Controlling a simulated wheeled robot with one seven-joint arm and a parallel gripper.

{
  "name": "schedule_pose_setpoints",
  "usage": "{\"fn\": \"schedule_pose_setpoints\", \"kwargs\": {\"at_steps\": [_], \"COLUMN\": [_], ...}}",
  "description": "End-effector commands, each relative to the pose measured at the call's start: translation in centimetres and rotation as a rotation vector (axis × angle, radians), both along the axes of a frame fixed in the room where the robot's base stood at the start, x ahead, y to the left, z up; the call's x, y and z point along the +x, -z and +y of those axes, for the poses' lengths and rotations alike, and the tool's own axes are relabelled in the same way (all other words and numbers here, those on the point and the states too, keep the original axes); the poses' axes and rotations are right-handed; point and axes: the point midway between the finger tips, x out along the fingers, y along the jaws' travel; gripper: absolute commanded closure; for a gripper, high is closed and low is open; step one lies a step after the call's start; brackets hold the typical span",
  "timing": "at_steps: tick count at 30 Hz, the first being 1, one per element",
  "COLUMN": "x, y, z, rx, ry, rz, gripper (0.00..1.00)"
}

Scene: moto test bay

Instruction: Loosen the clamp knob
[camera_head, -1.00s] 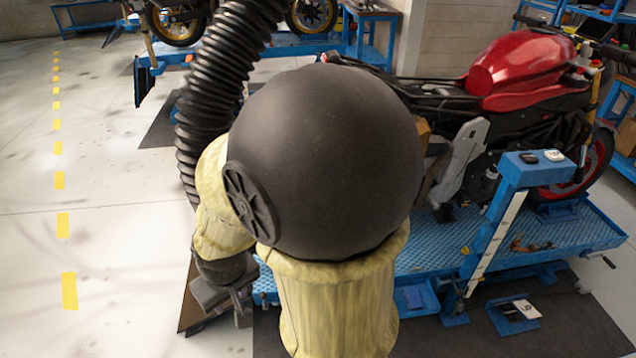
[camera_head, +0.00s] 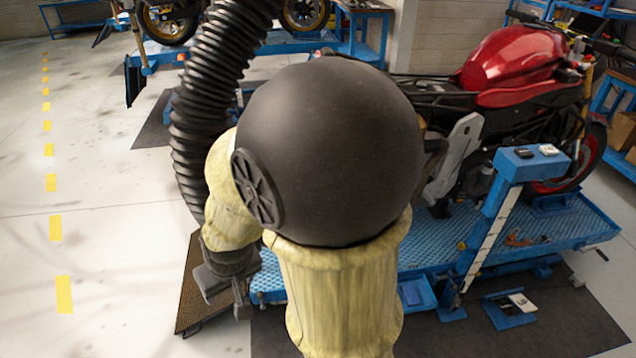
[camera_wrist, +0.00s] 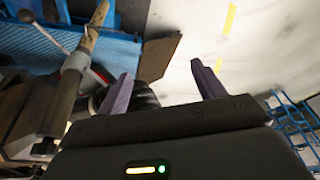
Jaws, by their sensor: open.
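My gripper (camera_wrist: 163,84) is open in the wrist view, with two purple-grey fingers apart and nothing between them. In the head view my gripper (camera_head: 226,290) hangs low on the left, beside the near end of the blue lift platform (camera_head: 420,245). I cannot make out the clamp knob with certainty. In the wrist view a thin rod with a dark ball end (camera_wrist: 26,16) lies at upper left, near a grey tube with a pale band (camera_wrist: 74,63), left of the fingers. My arm hides the near middle of the platform in the head view.
A red motorcycle (camera_head: 517,62) stands on the platform. A blue post (camera_head: 490,215) rises at its near side. A brown ramp plate (camera_head: 192,300) lies by my gripper. A black ribbed hose (camera_head: 210,110) hangs behind my arm. The floor at left is clear.

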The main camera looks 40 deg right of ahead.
Motion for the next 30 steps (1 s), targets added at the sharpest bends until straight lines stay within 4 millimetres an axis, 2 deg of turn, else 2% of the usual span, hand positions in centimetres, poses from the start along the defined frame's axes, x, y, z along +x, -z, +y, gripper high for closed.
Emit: {"fn": "schedule_pose_setpoints", "kwargs": {"at_steps": [4,8,12,15,19,22,27,30], "x": [5.0,10.0,14.1,15.9,16.7,16.1,13.1,11.0], "y": [0.4,0.1,-0.4,-0.7,-1.0,-1.2,-1.5,-1.8], "z": [0.7,0.0,-2.3,-4.6,-7.9,-10.3,-13.3,-14.0], "rx": [0.052,0.066,0.025,-0.041,-0.174,-0.31,-0.6,-0.771], "ry": [0.108,0.255,0.434,0.569,0.744,0.878,1.08,1.168], "rz": [-0.169,-0.356,-0.543,-0.662,-0.793,-0.873,-0.955,-0.97], "gripper": [0.32,0.32,0.32,0.32,0.32,0.32,0.32,0.32]}}
